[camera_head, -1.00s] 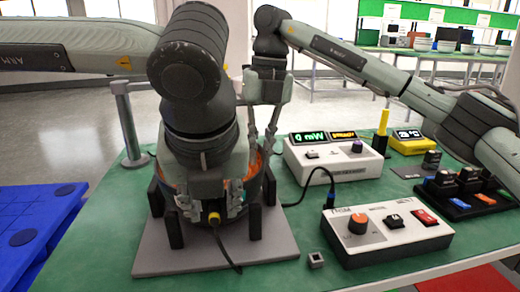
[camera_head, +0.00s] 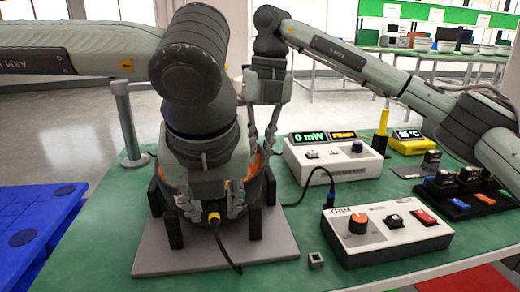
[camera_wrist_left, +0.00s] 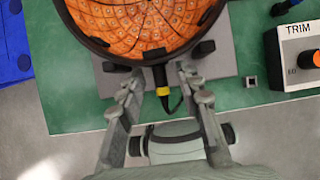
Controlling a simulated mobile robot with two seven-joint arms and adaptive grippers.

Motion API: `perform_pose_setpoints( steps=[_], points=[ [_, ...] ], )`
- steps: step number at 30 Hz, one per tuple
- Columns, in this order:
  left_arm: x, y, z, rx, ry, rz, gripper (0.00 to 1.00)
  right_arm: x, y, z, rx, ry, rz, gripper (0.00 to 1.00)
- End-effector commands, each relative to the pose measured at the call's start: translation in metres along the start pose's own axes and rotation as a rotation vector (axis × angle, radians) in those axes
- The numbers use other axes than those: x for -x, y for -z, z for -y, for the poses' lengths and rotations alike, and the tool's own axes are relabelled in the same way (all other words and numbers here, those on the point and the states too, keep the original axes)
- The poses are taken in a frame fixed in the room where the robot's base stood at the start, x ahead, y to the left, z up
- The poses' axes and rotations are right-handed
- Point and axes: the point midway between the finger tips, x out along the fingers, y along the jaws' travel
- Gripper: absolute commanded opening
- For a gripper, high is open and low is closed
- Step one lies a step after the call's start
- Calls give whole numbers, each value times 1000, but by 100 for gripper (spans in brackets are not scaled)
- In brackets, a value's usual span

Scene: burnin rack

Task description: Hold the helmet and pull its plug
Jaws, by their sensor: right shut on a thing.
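The helmet (camera_head: 258,187) has a dark rim and a tiled orange inside, which shows in the left wrist view (camera_wrist_left: 140,25). It sits among black posts on a grey base plate (camera_head: 268,248). Its plug (camera_wrist_left: 162,88), black with a yellow collar (camera_head: 214,219), sits at the near rim with a dark cable hanging from it. My left gripper (camera_wrist_left: 158,78) is open, one finger on each side of the plug, with gaps between. In the head view my left gripper (camera_head: 210,205) covers much of the helmet. My right gripper (camera_head: 263,138) is shut on the helmet's far right rim; its fingertips are partly hidden.
A small grey block (camera_head: 316,260) lies near the base plate.

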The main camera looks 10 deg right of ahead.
Motion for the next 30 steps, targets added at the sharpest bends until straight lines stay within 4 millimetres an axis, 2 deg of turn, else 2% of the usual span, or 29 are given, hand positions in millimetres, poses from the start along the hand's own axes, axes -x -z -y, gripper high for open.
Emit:
perform_pose_setpoints(
  steps=[7, 15, 22, 23, 30],
  points=[
    [0, 0, 0, 0, -1, 0, 34, 0, 0, 0, 1, 0, -1, 0],
    [0, 0, 0, 0, 0, 0, 1, 0, 0, 0, 1, 0, -1, 0],
    [0, 0, 0, 0, 0, 0, 0, 0, 0, 0, 1, 0, -1, 0],
    [0, 0, 0, 0, 0, 0, 17, 0, 0, 0, 1, 0, -1, 0],
    [0, 0, 0, 0, 0, 0, 47, 0, 0, 0, 1, 1, -1, 0]
  ],
)
